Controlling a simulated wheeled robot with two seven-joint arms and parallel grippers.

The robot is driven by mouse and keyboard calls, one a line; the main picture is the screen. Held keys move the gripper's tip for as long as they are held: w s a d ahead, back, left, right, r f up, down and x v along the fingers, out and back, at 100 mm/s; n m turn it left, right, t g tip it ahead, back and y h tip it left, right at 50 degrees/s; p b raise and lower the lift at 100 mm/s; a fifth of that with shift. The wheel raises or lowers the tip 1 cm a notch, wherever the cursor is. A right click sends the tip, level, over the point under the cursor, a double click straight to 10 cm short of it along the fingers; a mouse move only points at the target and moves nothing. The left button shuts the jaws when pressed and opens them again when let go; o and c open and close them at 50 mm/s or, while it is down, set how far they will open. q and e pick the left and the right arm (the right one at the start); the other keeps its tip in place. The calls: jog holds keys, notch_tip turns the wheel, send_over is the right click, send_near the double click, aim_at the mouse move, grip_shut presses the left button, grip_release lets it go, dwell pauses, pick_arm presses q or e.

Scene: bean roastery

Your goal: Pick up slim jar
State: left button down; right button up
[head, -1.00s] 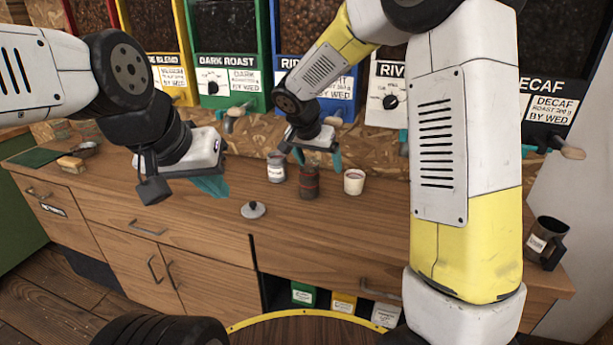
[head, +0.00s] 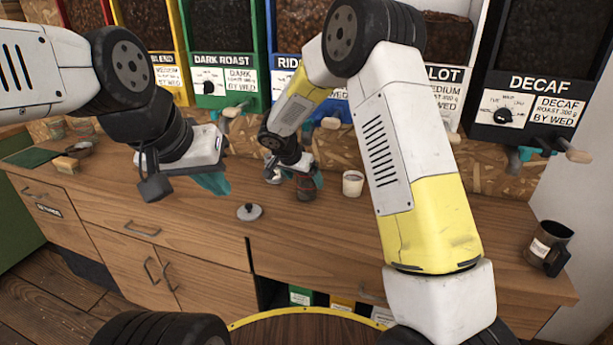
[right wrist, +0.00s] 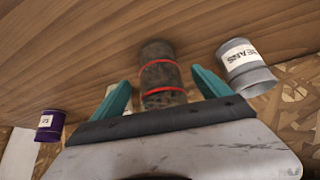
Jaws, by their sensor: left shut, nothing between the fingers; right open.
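The slim jar is likely the dark mottled jar with red bands (right wrist: 161,72). In the right wrist view it stands between the two teal fingers of my right gripper (right wrist: 160,84), which is open, with gaps on both sides. In the head view the jar (head: 306,190) is partly hidden by my right gripper (head: 301,179), at the back of the counter. My left gripper (head: 212,183) is shut and empty, above the counter to the left.
A grey labelled tin (right wrist: 246,68) stands close beside one right finger. A purple labelled can (right wrist: 50,126) is on the other side. A white cup (head: 352,184), a grey lid (head: 249,212) and a dark mug (head: 548,246) are on the counter (head: 420,290). Bean dispensers line the back.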

jog(key=shift+x, duration=1.3)
jog(key=c, duration=1.7)
jog(key=shift+r, duration=0.2)
